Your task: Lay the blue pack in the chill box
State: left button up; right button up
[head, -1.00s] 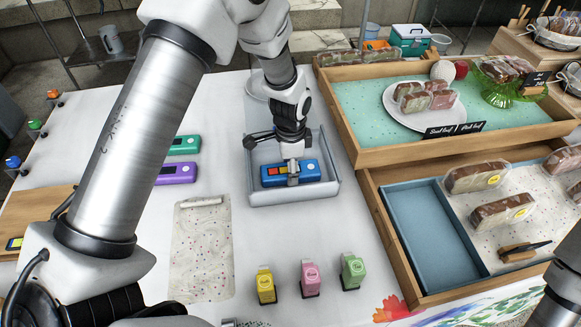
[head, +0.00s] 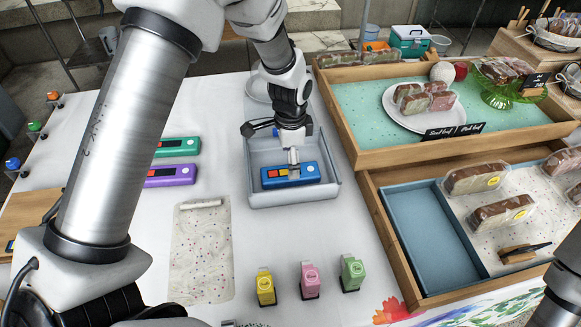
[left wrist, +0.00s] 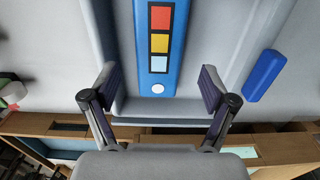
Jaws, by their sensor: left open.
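The blue pack (head: 308,174) lies flat inside the grey chill box (head: 332,192), close to its near wall. It has red, yellow and pale squares and a white dot, clear in the left wrist view (left wrist: 180,40). My left gripper (head: 293,165) is just above the pack. In the left wrist view my left gripper (left wrist: 157,95) is open, its fingers spread apart on either side of the pack's end and not touching it. The chill box wall (left wrist: 120,60) shows around the pack. My right gripper is out of view; only part of that arm shows at the lower right.
A green pack (head: 178,147) and a purple pack (head: 170,176) lie left of the box. Yellow (head: 265,288), pink (head: 310,282) and green (head: 352,272) bottles stand in front. Wooden trays (head: 395,250) border the right. A speckled mat (head: 200,260) lies front left.

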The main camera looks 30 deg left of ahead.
pick_arm(q)
notch_tip(320, 180, up, 8)
dwell(1.0)
